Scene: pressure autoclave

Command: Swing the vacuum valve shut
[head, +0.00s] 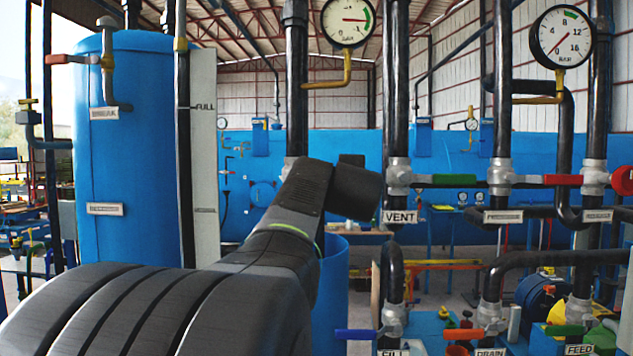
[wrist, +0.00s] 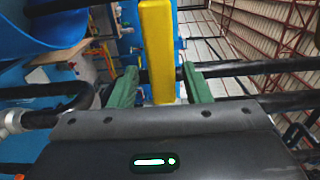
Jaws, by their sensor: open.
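A yellow handle (wrist: 158,45), which I take to be the vacuum valve's, runs down the middle of the wrist view. It lies across a dark pipe. No label for it is readable. My gripper (wrist: 158,86) is open, with one green finger on each side of the handle. Gaps show between both fingers and the bar, so it is not clamped. In the head view my arm's dark end covers this area, and the fingers and the yellow handle are hidden.
The VENT valve's green handle (head: 446,181) and a red handle (head: 562,180) stick out right of my arm. Below are a blue handle (head: 356,334) at FILL and an orange one (head: 463,334) at DRAIN. Vertical pipes and two gauges (head: 348,20) stand close by.

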